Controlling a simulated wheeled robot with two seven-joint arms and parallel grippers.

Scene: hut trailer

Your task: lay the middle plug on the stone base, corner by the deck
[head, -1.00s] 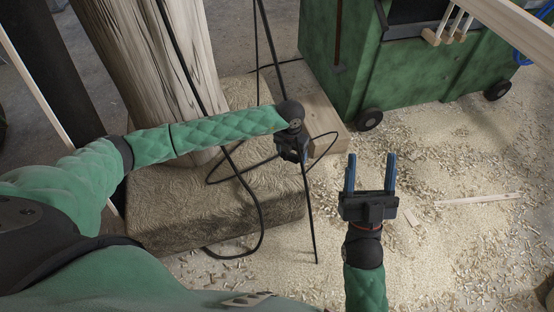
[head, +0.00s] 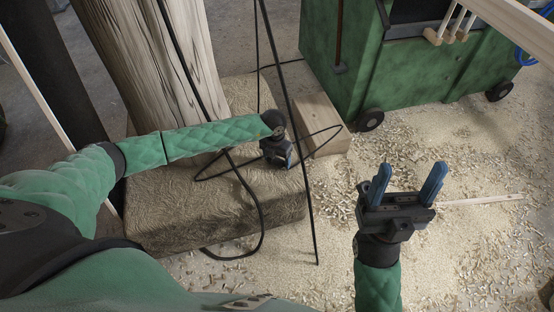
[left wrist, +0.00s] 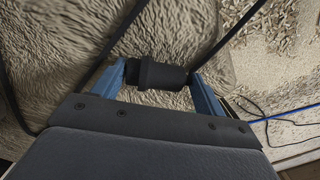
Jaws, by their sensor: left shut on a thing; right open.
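My left gripper (head: 288,160) is over the right side of the rough tan stone base (head: 215,210), close to the pale wooden block (head: 322,130). In the left wrist view its blue fingers are shut on a black plug (left wrist: 160,74), which lies crosswise between them. The stone's wrinkled top (left wrist: 185,30) fills the view just beyond the plug; I cannot tell whether they touch. The plug is hidden in the head view. My right gripper (head: 407,185) is open and empty over the chip-strewn floor, right of the base.
A thick wooden post (head: 150,50) stands on the base. Black cables (head: 250,185) hang and loop over the base and past my left gripper. A green wheeled cabinet (head: 400,75) stands at the back right. Wood chips (head: 480,240) cover the floor at right.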

